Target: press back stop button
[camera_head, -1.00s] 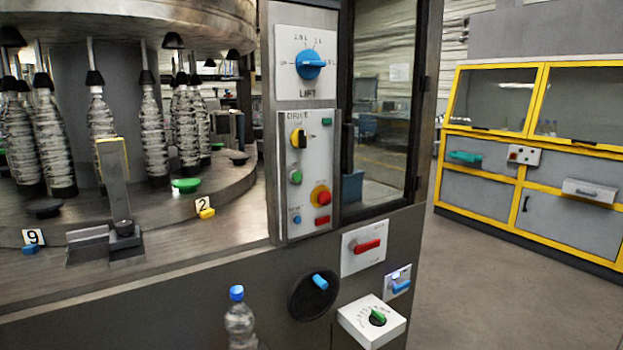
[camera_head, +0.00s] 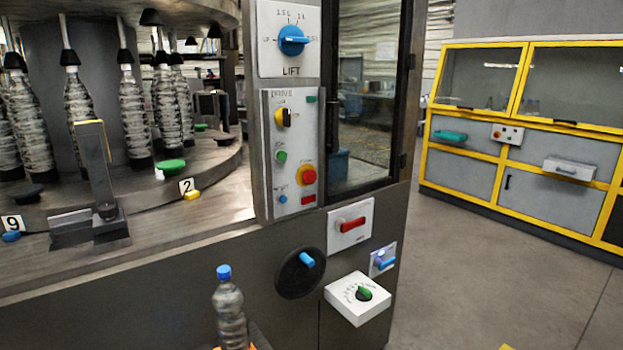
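A red round button on a yellow base (camera_head: 308,175) sits on the light drive panel (camera_head: 292,150) of the labelling machine. A green button (camera_head: 281,157), a small blue button (camera_head: 283,199) and a black-and-yellow rotary switch (camera_head: 284,117) are on the same panel. Farther back, a small white box (camera_head: 507,134) with a red button is on the yellow-framed grey cabinet (camera_head: 480,122). I cannot tell from the picture which one is called the back stop button. Neither of my grippers shows.
A blue lift knob (camera_head: 292,40), a red handle (camera_head: 352,225), a black handwheel (camera_head: 290,280) and a white dial box (camera_head: 345,303) are on the machine front. A blue-capped bottle (camera_head: 228,315) stands before it. Open floor (camera_head: 450,260) lies to the right.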

